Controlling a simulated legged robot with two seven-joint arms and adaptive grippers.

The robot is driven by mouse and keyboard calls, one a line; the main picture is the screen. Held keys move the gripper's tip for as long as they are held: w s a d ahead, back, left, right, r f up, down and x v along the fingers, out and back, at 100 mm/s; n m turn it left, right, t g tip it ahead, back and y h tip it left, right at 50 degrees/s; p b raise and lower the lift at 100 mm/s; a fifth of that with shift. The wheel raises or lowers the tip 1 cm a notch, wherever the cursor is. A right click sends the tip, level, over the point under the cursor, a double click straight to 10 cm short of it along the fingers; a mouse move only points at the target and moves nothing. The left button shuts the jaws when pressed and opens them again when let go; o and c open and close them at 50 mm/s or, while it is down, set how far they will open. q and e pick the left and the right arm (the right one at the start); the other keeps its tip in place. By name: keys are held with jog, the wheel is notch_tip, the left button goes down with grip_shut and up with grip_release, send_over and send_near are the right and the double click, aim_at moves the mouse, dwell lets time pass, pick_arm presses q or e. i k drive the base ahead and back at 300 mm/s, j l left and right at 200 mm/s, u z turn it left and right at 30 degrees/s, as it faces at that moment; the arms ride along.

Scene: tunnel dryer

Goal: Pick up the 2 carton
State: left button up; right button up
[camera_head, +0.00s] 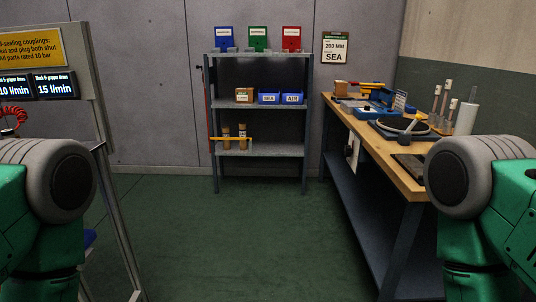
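A small brown carton (244,95) with a label stands on the middle level of the grey shelf rack, left of two blue boxes; its label is too small to read. Another small brown box (341,87) sits at the far end of the workbench. I cannot tell which of these is the 2 carton. Both are well away from me. Only grey and green parts of my arms show at the left and right edges. Neither gripper is in view.
The shelf rack (258,55) stands against the back wall, with coloured bins on top and two brown cylinders low down. The wooden workbench (405,178) on the right carries tools and a white roll. A framed panel stands left. Green floor (215,235) between is clear.

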aim_at(340, 88)
jog(key=i+j, duration=0.1)
jog(key=i, duration=0.9)
jog(key=i+j, duration=0.1)
jog(key=i, duration=0.9)
jog(key=i+j+z, duration=0.15)
jog(key=i+z, duration=0.2)
jog(key=i, duration=0.2)
jog(key=i+j+z, duration=0.35)
jog(key=i, duration=0.15)
jog(key=i+j+z, duration=0.5)
jog(key=z, duration=0.35)
jog(key=i+j+z, duration=0.1)
jog(key=j+z, duration=0.15)
jog(key=z, duration=0.15)
jog(key=j+z, duration=0.15)
jog(key=z, duration=0.3)
jog(key=j+z, duration=0.25)
jog(key=z, duration=0.2)
jog(key=i, duration=0.05)
